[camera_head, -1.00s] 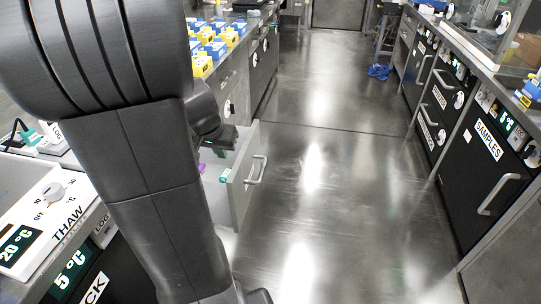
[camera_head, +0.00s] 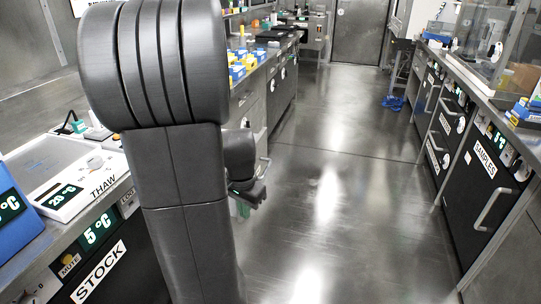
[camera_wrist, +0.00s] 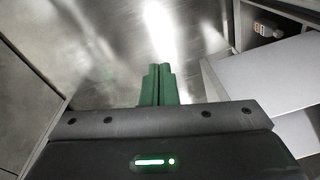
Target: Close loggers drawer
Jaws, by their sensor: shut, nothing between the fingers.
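My gripper (camera_head: 240,208) hangs low beside the left bench in the head view, partly behind my arm. Its green fingers (camera_wrist: 158,85) are pressed together and empty in the wrist view, above the shiny floor. A drawer handle (camera_head: 265,168) shows just right of my arm in the head view. The rest of that drawer is hidden, so I cannot tell how far out it stands. In the wrist view, a pale panel (camera_wrist: 265,80) lies right of the fingers, apart from them. Beyond it is a dark recess with a small bottle (camera_wrist: 268,29).
The left bench carries a THAW unit (camera_head: 85,185) above a STOCK door (camera_head: 98,272). Blue and yellow boxes (camera_head: 240,66) stand farther along it. The right bench has a SAMPLES door (camera_head: 478,190). The aisle floor (camera_head: 330,220) between them is clear; a blue item (camera_head: 392,103) lies far off.

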